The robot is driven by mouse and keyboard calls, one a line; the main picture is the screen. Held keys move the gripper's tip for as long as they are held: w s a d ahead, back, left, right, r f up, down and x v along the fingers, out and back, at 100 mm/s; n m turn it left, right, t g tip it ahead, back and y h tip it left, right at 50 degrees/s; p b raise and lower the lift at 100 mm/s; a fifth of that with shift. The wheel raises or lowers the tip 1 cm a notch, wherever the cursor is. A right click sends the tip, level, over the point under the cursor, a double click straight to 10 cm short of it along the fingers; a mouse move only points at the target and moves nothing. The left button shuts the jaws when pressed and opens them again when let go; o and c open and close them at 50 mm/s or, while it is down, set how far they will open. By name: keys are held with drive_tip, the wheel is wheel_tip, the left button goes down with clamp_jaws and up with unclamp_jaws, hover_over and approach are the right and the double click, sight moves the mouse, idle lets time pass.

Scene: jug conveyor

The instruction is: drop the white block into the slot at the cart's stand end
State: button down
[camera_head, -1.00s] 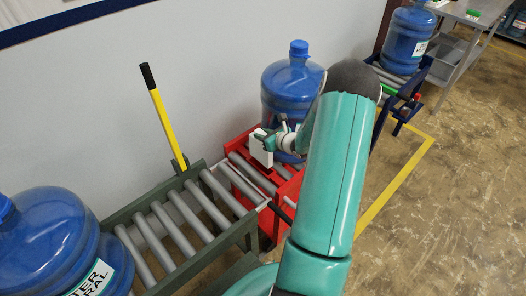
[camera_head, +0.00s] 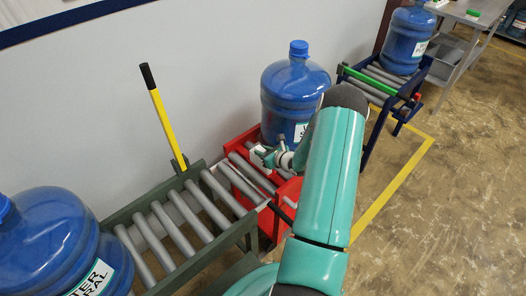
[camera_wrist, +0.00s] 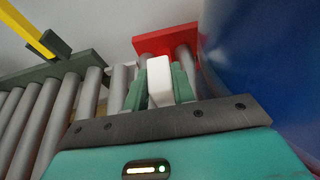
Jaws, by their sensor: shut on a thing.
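My gripper (camera_head: 268,156) is shut on the white block (camera_wrist: 160,82); the block stands between the two green fingers in the wrist view. In the head view the block is small and partly covered by the fingers. My gripper is low over the red cart (camera_head: 284,222), in front of the blue jug (camera_head: 296,92) standing on it. The cart's near-left end faces the dark green roller stand (camera_head: 122,213). I cannot make out the slot clearly, nor whether the block touches the cart.
A yellow lever with a black grip (camera_head: 167,120) stands at the stand's back edge. Another blue jug (camera_head: 60,240) is at the lower left. A blue roller stand (camera_head: 372,140) with a jug (camera_head: 408,42) is at the back right. Floor is clear at right.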

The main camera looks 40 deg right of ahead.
drive_tip(key=c, duration=1.2)
unclamp_jaws()
drive_tip(key=shift+o, duration=0.2)
